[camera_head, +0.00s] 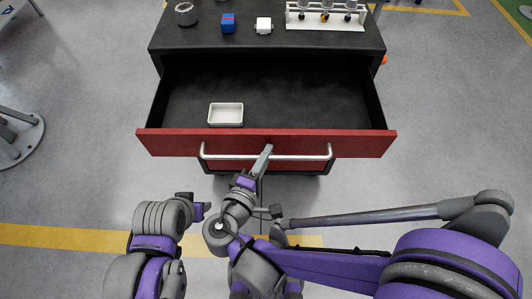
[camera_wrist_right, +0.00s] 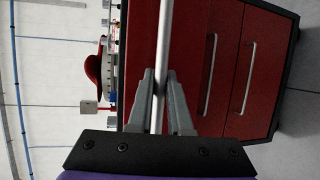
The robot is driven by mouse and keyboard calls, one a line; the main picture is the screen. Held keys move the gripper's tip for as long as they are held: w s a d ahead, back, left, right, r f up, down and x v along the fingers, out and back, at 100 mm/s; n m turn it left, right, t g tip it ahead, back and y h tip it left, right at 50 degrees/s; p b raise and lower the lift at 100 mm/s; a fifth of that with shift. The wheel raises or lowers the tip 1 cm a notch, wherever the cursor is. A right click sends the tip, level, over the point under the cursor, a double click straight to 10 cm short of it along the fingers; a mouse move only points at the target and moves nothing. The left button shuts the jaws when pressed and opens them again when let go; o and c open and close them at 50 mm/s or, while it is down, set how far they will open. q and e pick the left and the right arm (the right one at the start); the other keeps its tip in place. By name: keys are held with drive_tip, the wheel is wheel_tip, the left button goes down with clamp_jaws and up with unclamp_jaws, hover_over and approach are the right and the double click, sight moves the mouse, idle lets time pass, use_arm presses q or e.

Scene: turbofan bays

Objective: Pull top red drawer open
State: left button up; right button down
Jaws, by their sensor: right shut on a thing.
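The top red drawer (camera_head: 180,143) of the dark-topped cabinet stands open toward me, with a white tray (camera_head: 226,123) inside it. Its silver bar handle (camera_head: 302,157) runs across the red front. My right gripper (camera_head: 264,156) is shut on the handle near its middle. In the right wrist view, the gripper fingers (camera_wrist_right: 160,95) sit on both sides of the handle bar (camera_wrist_right: 163,50). My left gripper (camera_head: 197,204) is in front of the cabinet, left of the right gripper and apart from the drawer; its finger opening is unclear.
Lower red drawers (camera_wrist_right: 240,55) are closed.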

drive_tip(key=c, duration=0.8)
unclamp_jaws()
drive_tip(key=shift+c, duration=0.2)
drive_tip(key=v, duration=1)
drive_tip(key=shift+s+a, duration=0.2)
drive_tip(key=shift+s, duration=0.15)
drive_tip(key=shift+r, duration=0.1)
drive_tip(key=w+d+f+m+g+p, duration=0.3)
drive_tip(key=d+g, duration=0.4)
drive_tip(key=d, duration=0.6)
drive_tip(key=s+d+r+m+g+y+p, duration=0.1)
drive_tip(key=s+d+m+g+y+p, duration=0.1)
drive_tip(key=d+m+y, duration=0.4)
drive_tip(key=d+m+p, duration=0.1)
drive_tip(key=d+m, duration=0.2)
drive_tip(key=m, duration=0.2)
drive_tip(key=shift+r, duration=0.2)
